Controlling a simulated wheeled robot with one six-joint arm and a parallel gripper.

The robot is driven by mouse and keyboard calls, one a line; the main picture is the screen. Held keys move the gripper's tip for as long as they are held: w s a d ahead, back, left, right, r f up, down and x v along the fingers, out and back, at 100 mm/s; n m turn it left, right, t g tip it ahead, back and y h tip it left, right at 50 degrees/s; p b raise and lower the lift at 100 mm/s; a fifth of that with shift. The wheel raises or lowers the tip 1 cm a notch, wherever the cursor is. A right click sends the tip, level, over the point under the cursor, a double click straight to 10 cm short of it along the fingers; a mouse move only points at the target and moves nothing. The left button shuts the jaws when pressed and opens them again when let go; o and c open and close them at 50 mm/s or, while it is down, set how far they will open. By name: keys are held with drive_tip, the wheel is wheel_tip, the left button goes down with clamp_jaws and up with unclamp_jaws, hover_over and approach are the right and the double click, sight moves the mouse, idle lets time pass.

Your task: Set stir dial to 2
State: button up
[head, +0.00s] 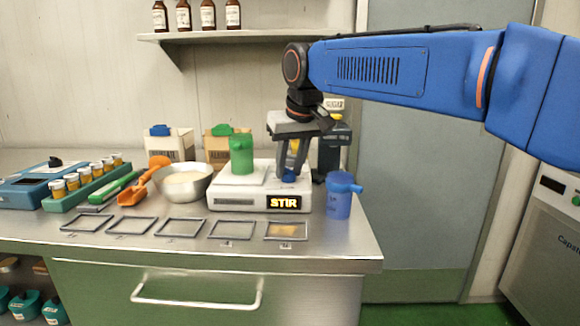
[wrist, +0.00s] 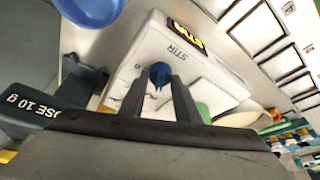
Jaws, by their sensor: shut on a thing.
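The stir dial is a small blue knob on top of the white stirrer unit (head: 232,191); in the wrist view the stir dial (wrist: 160,72) sits near the word STIR printed on the casing. My gripper (head: 290,173) points down over the right part of the unit. In the wrist view my gripper (wrist: 159,83) has its two dark fingers on either side of the dial, shut on it. The dial's marks are too small and partly hidden to read its setting.
A green vessel (head: 241,156) stands on the unit's left part. A blue jug (head: 338,204) stands close to its right and a steel bowl (head: 184,183) to its left. A dark bottle (head: 332,150) and cartons stand behind. Flat square frames line the counter's front.

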drive_tip(key=shift+m, duration=0.4)
drive_tip(key=o, duration=1)
drive_tip(key=v, duration=1.7)
drive_tip(key=shift+s+a+r, duration=0.1)
drive_tip(key=shift+a+r, duration=0.15)
drive_tip(key=shift+a, duration=0.05)
drive_tip(key=s+d+f+m+h, duration=0.1)
drive_tip(key=s+d+f, duration=0.4)
drive_tip(key=d+f, duration=0.4)
drive_tip(key=s+d+f+m, duration=0.1)
drive_tip(key=s+d+f, duration=0.3)
drive_tip(key=d+f, duration=0.5)
drive_tip(key=s+d+f, duration=0.3)
drive_tip(key=s+f, duration=0.2)
drive_tip(key=f, duration=0.2)
drive_tip(key=s+d+f+m, duration=0.1)
drive_tip(key=s+d+f, duration=0.2)
drive_tip(key=f, duration=0.5)
drive_tip(key=s+d+f+m+h, duration=0.1)
drive_tip(key=s+d+f, duration=0.2)
drive_tip(key=s+f, duration=0.3)
drive_tip(key=shift+s+f+t, duration=0.3)
drive_tip(key=shift+f, duration=0.45)
